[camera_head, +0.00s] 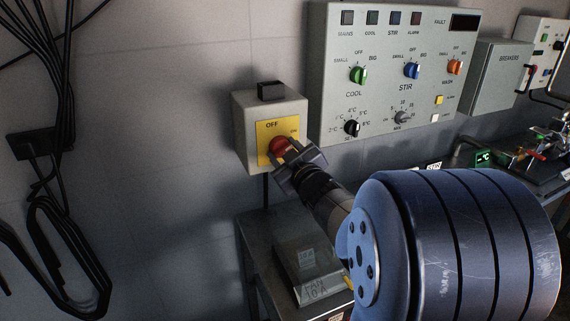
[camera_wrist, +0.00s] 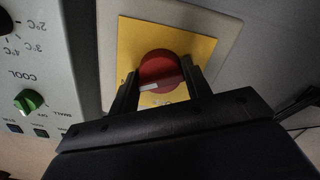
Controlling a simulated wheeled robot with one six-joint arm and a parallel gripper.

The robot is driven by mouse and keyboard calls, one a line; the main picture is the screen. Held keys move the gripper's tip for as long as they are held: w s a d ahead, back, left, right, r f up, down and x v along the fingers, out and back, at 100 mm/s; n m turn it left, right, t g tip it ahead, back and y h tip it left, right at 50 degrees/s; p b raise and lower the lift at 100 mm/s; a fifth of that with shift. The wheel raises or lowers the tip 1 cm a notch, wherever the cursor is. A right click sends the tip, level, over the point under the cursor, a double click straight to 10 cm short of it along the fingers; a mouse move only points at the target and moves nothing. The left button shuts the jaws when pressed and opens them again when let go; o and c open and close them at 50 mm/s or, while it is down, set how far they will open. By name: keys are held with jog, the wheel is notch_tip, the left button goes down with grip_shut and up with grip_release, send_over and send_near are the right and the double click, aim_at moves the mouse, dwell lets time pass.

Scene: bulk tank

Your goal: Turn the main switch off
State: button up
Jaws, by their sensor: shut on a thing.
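The main switch is a red rotary knob (camera_head: 279,146) on a yellow plate (camera_head: 267,128) marked OFF at the top and, it seems, ON at the upper right. The plate is on a grey wall box (camera_head: 243,125). My gripper (camera_head: 288,156) is at the knob, with its fingers on either side of it. In the wrist view the red knob (camera_wrist: 160,70) sits between the two dark fingers of my gripper (camera_wrist: 160,88), which are shut on it. A pale mark shows on the knob's lower left in that view. My gripper hides part of the knob and plate in the head view.
A control panel (camera_head: 385,30) with COOL, STIR and WASH knobs is close to the right of the switch box. A breakers box (camera_head: 497,75) is further right. A grey box (camera_head: 306,268) lies on the bench below. Black cables (camera_head: 60,245) hang at the left.

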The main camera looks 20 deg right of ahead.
jog(key=n+b, duration=0.7)
jog(key=n, duration=0.5)
jog(key=shift+d+b, duration=0.1)
jog(key=shift+b, duration=0.25)
jog(key=shift+r, duration=0.1)
jog(key=o, duration=1)
jog(key=s+p, duration=0.2)
jog(key=s, duration=0.8)
jog(key=shift+s, duration=0.4)
